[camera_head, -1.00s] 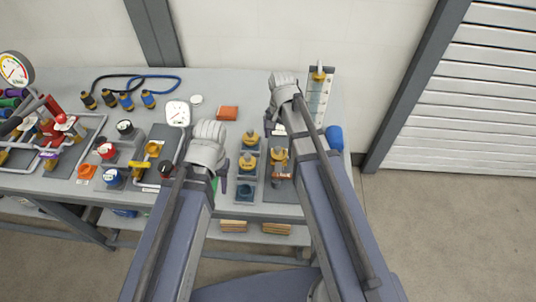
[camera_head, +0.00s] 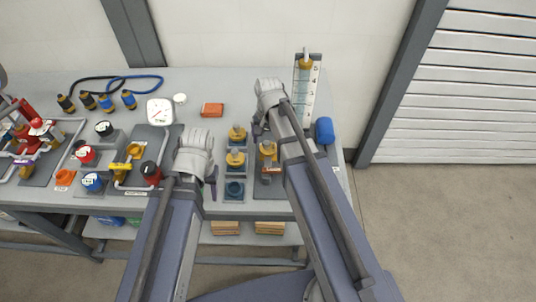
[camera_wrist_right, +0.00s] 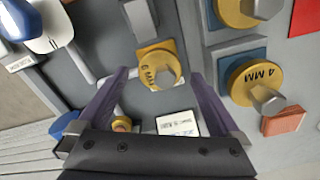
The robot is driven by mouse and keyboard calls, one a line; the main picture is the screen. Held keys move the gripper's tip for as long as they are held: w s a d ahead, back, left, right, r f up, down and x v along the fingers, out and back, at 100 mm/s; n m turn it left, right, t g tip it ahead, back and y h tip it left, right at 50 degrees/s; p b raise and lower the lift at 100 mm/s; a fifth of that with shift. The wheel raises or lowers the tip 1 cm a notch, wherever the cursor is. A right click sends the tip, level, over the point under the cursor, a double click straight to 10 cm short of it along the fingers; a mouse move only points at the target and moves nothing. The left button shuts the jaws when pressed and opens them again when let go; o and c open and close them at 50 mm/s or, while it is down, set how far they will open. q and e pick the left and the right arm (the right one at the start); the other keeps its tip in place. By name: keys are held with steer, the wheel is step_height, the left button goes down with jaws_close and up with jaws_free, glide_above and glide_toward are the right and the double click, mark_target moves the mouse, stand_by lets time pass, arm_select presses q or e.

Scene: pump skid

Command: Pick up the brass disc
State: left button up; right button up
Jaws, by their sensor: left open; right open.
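Several brass discs with knobs show on the bench. One (camera_head: 268,149) sits beside my right arm; in the right wrist view a disc marked "6 MM" (camera_wrist_right: 156,66) lies between the finger lines. A disc marked "4 MM" (camera_wrist_right: 246,84) and another disc (camera_wrist_right: 236,10) lie to its right there; in the head view two discs (camera_head: 236,158) (camera_head: 238,134) sit on blue-grey square blocks. My right gripper (camera_wrist_right: 159,76) is open, fingers either side of the "6 MM" disc; contact cannot be told. My left gripper (camera_head: 211,182) is open and empty, left of the blocks.
A blue-grey block with an empty round seat (camera_head: 235,189) stands in front. A red-orange box (camera_head: 212,110), a white gauge (camera_head: 160,112), a graduated panel (camera_head: 306,90) and a blue cylinder (camera_head: 324,131) stand around. Piping and valves fill the left bench.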

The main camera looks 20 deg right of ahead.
step_height(320, 180, down, 2)
steer(key=shift+f+b, duration=0.2)
steer(key=shift+b, duration=0.5)
steer(key=shift+r, duration=0.1)
steer(key=c, duration=1.5)
